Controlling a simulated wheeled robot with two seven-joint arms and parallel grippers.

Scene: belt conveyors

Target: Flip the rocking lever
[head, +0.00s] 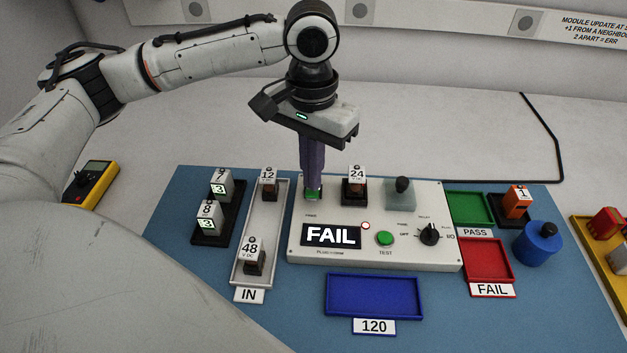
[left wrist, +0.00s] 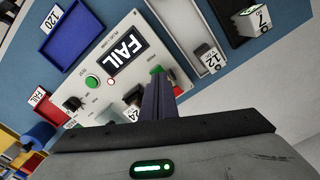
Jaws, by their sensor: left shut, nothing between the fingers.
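The white test panel (head: 375,270) stands on the blue mat, and its display (head: 331,235) reads FAIL. A small green part (head: 313,195), which looks like the rocking lever, is at the panel's upper left. My left gripper (head: 313,185) points straight down at it with its dark fingers together and empty. The fingers hide much of the lever, so I cannot tell which way it is tilted or whether they touch it. In the left wrist view, the green part (left wrist: 156,71) shows just past the fingertips (left wrist: 156,88). My right gripper is not in view.
On the panel are a 24 module (head: 353,190), a grey knob (head: 400,190), a green TEST button (head: 385,239) and a black dial (head: 429,234). The IN tray (head: 240,274) stands close on the left. Blue (head: 374,313), green (head: 484,194) and red (head: 468,245) trays lie around.

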